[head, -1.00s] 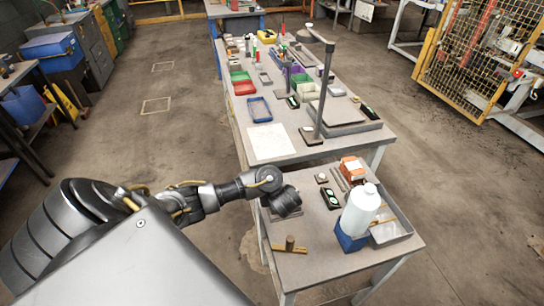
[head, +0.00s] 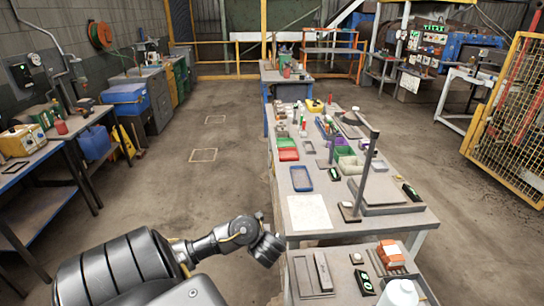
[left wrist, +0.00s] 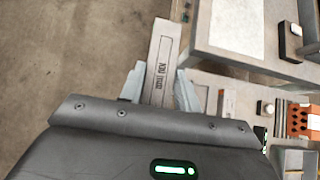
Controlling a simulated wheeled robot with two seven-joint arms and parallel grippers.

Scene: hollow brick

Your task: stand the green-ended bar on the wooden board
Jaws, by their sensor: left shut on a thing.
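My left gripper (head: 267,248) is at the left edge of the near table in the head view. In the left wrist view its two fingers (left wrist: 158,92) are closed on the sides of a long grey bar (left wrist: 163,55) with dark lettering. The bar points away from the gripper, over the floor beside the table in that view. No green end shows; part of the bar is hidden by the gripper body. In the head view I cannot make out the held bar. I cannot identify the wooden board for certain in the current views. My right gripper is not in view.
The near table holds a grey bar-like piece (head: 323,271), an orange hollow brick (head: 389,253), a dark device with green lights (head: 363,282) and a white bottle (head: 400,293). The larger table behind carries a white sheet (head: 309,212), a blue tray (head: 302,178) and a lamp-like post (head: 365,170).

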